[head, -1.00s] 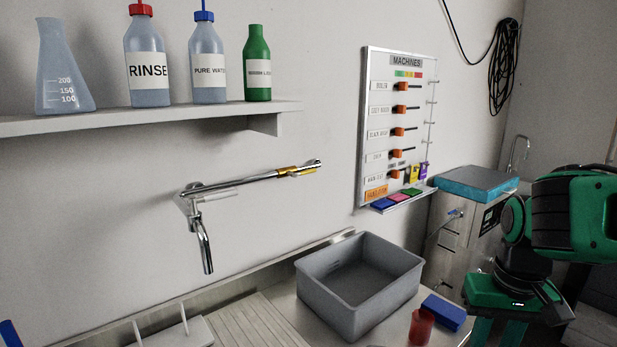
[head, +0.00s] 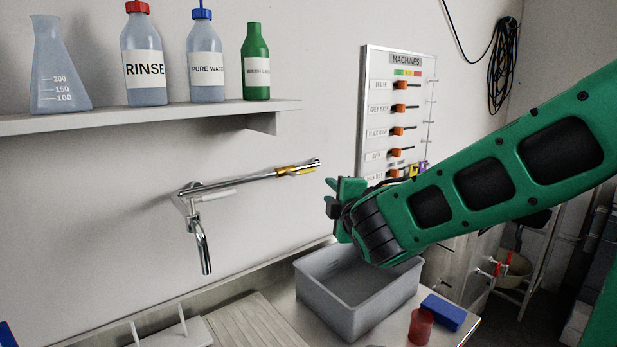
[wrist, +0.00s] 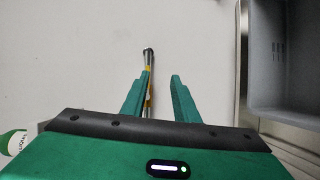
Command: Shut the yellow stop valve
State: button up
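The yellow stop valve (head: 295,170) sits near the right end of a chrome pipe on the wall, its yellow handle lying roughly along the pipe. It also shows in the wrist view (wrist: 149,82), beside the left finger and partly hidden by it. My gripper (head: 335,198) is in front of the wall, to the right of and a little below the valve in the head view. In the wrist view my gripper (wrist: 160,80) has its two fingers well apart with bare wall between them. It holds nothing.
A chrome spout (head: 203,250) hangs from the pipe's left end. Below my gripper stands a grey basin (head: 330,305), with a red cup (head: 421,326) and a blue block (head: 443,311) beside it. A shelf (head: 150,115) with bottles is above. A machines board (head: 430,110) hangs behind my arm.

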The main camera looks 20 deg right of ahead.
aim_at(308, 172)
jog(key=shift+n+t+y, duration=0.4)
jog(key=shift+n+t, duration=0.1)
jog(key=shift+n, duration=0.3)
jog(key=w+a, duration=0.1)
jog(key=w, duration=0.2)
jog(key=w+r, duration=0.1)
jog(key=w, duration=0.3)
jog(key=w+a, duration=0.1)
jog(key=w, duration=0.3)
jog(key=shift+w+a+r, duration=0.1)
jog(key=shift+a+r, duration=0.2)
jog(key=shift+c, duration=0.3)
grip_shut()
jog(key=shift+a+f, duration=0.1)
jog(key=shift+f, duration=0.1)
